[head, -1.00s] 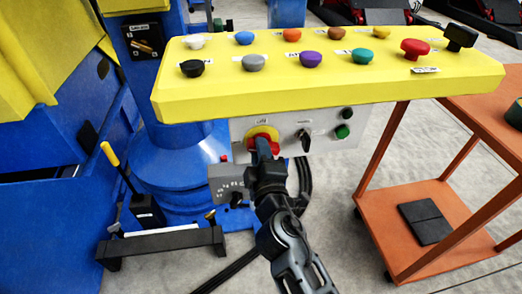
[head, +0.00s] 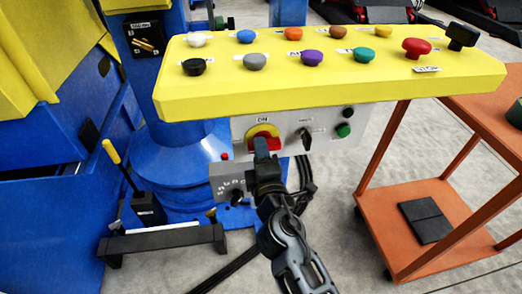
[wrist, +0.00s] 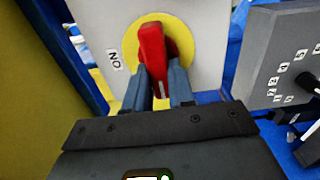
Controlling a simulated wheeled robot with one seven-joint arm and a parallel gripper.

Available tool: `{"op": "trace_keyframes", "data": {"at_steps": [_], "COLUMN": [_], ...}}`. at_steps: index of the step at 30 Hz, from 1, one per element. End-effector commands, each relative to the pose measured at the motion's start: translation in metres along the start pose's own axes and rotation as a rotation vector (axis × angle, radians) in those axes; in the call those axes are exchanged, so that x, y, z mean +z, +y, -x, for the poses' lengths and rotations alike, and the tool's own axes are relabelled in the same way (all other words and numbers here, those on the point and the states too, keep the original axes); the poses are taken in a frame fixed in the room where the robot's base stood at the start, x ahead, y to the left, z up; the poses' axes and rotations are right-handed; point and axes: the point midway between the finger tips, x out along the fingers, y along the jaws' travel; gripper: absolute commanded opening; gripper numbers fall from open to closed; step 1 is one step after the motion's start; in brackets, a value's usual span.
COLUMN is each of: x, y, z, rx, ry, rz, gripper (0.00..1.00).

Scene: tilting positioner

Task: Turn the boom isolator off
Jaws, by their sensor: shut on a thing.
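The isolator is a red rotary handle (wrist: 152,45) on a round yellow disc (wrist: 182,38), mounted on a grey panel. In the head view the red handle (head: 275,145) and yellow disc (head: 263,131) sit under the yellow console, partly hidden by my gripper (head: 262,147). My gripper (wrist: 160,90) is shut on the handle, one finger on each side. In the wrist view the handle stands nearly upright.
The yellow console (head: 330,88) with coloured buttons overhangs the panel. A black selector (head: 304,138) and green button (head: 344,130) are right of the isolator. A grey box with a knob (head: 230,182) is close to my gripper's left. An orange cart (head: 420,268) stands at right.

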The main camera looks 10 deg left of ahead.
Motion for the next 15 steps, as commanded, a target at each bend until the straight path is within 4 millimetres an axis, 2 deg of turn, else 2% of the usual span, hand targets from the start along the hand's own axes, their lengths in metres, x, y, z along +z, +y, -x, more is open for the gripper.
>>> {"op": "trace_keyframes", "data": {"at_steps": [5,6,13,15], "x": [-0.0015,-0.0014,-0.001,-0.0008], "y": [0.0039,0.0039,0.0024,0.002], "z": [-0.0022,-0.0022,-0.0014,-0.0012], "rx": [0.007,0.007,0.005,0.004], "ry": [0.004,0.004,0.003,0.002], "rz": [0.004,0.004,0.002,0.002], "gripper": [0.0,0.27,0.49,0.49]}}
